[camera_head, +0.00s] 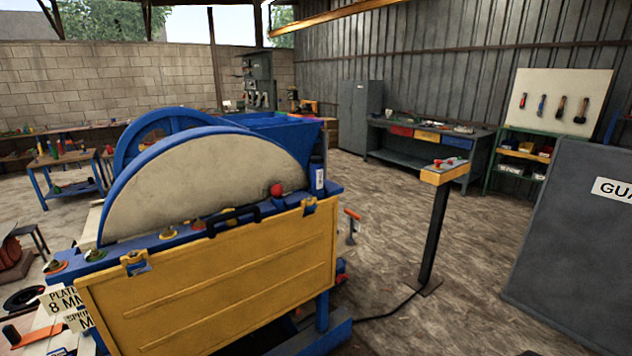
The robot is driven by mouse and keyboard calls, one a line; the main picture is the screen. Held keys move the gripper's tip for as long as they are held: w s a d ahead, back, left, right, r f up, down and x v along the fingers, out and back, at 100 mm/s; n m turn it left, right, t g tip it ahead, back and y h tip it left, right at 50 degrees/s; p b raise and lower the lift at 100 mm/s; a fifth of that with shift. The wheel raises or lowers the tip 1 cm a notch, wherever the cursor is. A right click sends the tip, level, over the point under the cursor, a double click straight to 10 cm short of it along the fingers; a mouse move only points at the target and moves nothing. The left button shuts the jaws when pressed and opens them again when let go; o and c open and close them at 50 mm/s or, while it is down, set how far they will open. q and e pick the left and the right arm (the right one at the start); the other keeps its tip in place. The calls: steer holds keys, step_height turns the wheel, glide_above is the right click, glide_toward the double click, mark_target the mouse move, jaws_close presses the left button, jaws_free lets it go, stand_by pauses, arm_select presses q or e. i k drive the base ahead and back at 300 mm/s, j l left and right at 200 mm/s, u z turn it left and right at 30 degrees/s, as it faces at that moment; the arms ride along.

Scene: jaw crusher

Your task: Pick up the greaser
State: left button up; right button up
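The blue and yellow jaw crusher (215,280) stands in front of me, with a large half-round guard on top. I cannot tell for certain which thing is the greaser. A black handle-like piece (232,216) lies along the top of the yellow panel. Neither of my grippers is in view.
A post with a yellow control box (444,173) stands right of the crusher, with a cable on the floor. A grey guard panel (575,240) fills the right edge. Workbenches (415,150) line the back wall. Floor between crusher and panel is mostly clear.

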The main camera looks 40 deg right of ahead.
mark_target(317, 171)
steer(key=l+u, duration=0.35)
steer(key=l, duration=2.05)
